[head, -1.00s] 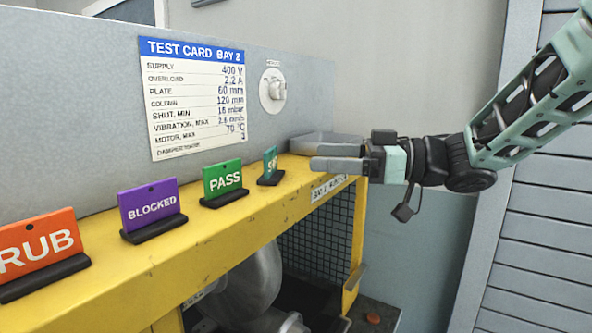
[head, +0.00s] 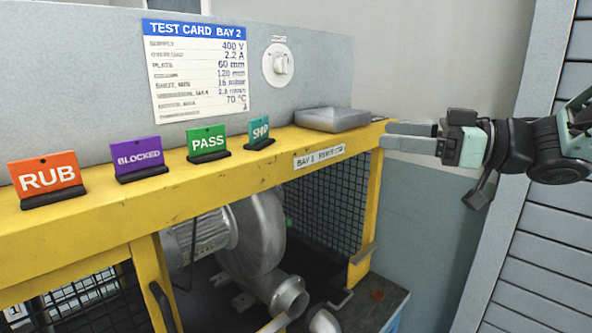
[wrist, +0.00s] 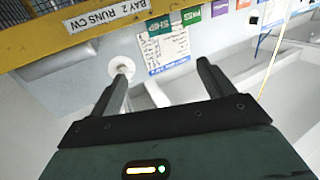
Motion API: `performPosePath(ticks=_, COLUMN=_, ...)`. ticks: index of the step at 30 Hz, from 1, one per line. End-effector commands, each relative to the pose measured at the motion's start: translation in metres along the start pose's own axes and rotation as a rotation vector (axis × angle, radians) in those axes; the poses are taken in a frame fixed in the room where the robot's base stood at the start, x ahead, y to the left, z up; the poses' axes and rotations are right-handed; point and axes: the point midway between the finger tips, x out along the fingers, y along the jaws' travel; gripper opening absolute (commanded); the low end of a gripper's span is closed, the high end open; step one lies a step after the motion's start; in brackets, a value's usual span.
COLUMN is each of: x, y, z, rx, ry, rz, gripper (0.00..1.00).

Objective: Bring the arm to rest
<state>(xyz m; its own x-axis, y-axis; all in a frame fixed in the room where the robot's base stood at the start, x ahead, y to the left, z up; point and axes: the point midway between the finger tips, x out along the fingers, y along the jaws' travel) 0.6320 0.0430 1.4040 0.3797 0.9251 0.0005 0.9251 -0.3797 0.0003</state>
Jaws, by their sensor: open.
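My gripper (head: 388,136) is at the right end of the yellow bench frame in the head view. Its two grey fingers point left, toward the frame's right corner and a shallow grey tray (head: 332,117) on the ledge. I cannot tell whether the near finger touches the frame. In the wrist view the fingers (wrist: 160,85) stand apart with nothing between them. My forearm reaches in from the right edge, in front of the slatted grey panel.
The yellow ledge (head: 95,198) carries the RUB (head: 46,174), BLOCKED (head: 139,155), PASS (head: 208,141) and SHIP (head: 261,130) signs. A metal blower (head: 262,232) sits in the bay below. A test card (head: 198,70) and rotary knob (head: 279,65) are on the back panel.

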Motion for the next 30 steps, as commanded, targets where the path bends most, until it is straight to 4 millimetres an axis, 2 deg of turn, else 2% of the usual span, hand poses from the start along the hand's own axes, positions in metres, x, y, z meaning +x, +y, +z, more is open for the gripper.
performPosePath(ticks=11, x=0.019, y=0.01, z=0.015, rx=-0.02, ry=-0.049, rz=0.129, gripper=0.81)
performPosePath(ticks=20, x=0.037, y=0.019, z=0.046, rx=-0.021, ry=-0.168, rz=0.318, gripper=0.81)
performPosePath(ticks=23, x=0.041, y=0.018, z=0.066, rx=-0.008, ry=-0.249, rz=0.399, gripper=0.81)
performPosePath(ticks=26, x=0.042, y=0.01, z=0.096, rx=0.023, ry=-0.373, rz=0.489, gripper=0.81)
performPosePath(ticks=30, x=0.029, y=-0.022, z=0.151, rx=0.097, ry=-0.625, rz=0.579, gripper=0.81)
